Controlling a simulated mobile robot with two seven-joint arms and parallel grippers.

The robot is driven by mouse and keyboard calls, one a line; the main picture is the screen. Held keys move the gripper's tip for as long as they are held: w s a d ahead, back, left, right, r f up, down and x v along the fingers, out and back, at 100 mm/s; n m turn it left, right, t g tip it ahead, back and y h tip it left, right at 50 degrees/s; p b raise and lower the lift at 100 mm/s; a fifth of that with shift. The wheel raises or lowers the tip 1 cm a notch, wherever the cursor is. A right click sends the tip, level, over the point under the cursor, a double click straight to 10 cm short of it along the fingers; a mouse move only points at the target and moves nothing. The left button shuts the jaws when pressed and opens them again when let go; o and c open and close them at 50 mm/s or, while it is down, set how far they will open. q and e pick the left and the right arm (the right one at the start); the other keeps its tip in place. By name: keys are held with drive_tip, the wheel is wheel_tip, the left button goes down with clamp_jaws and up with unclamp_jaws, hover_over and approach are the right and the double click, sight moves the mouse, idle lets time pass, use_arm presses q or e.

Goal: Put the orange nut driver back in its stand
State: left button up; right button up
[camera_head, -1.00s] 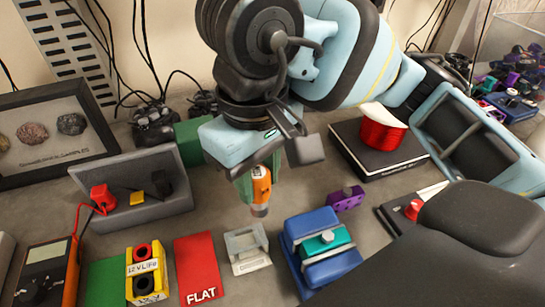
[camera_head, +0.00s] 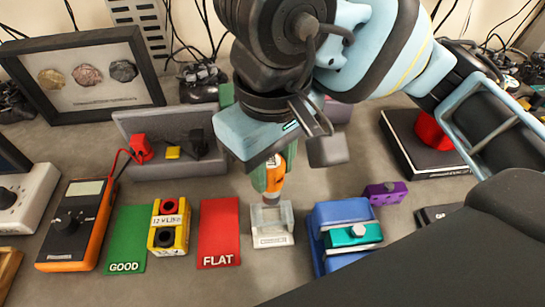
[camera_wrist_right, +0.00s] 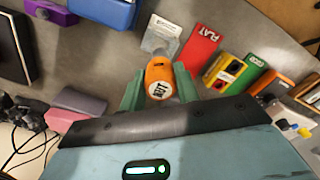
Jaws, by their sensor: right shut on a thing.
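The orange nut driver (camera_head: 275,172) is held roughly upright, its shaft pointing down. My right gripper (camera_head: 267,180) is shut on its handle with green fingers. The right wrist view shows the round labelled end of the nut driver (camera_wrist_right: 159,80) between the fingertips (camera_wrist_right: 159,92). The light grey stand (camera_head: 273,240) is on the table just below the tool. In the right wrist view the stand (camera_wrist_right: 160,34) lies just beyond the driver. The driver's lower tip overlaps the stand's back part; I cannot tell whether it touches. My left gripper is not in view.
A blue block (camera_head: 325,212) stands right. A grey open box (camera_head: 205,168) is behind.

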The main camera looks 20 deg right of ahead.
sight(272, 197)
drive_tip(key=shift+f, duration=0.65)
drive_tip(key=shift+f+b, duration=0.95)
drive_tip(key=shift+f, duration=0.75)
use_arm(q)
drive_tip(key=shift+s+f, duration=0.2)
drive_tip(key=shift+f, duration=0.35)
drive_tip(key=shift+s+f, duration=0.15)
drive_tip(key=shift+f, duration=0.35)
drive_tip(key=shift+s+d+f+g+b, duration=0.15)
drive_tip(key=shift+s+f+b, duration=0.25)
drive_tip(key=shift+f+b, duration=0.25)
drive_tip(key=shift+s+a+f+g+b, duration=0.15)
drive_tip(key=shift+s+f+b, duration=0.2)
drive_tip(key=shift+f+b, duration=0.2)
use_arm(e)
drive_tip(key=shift+f, duration=0.2)
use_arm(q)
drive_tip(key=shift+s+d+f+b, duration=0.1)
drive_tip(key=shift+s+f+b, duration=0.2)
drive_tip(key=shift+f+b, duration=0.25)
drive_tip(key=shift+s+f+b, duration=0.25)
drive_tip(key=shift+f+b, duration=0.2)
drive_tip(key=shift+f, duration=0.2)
use_arm(e)
drive_tip(key=shift+f, duration=1.05)
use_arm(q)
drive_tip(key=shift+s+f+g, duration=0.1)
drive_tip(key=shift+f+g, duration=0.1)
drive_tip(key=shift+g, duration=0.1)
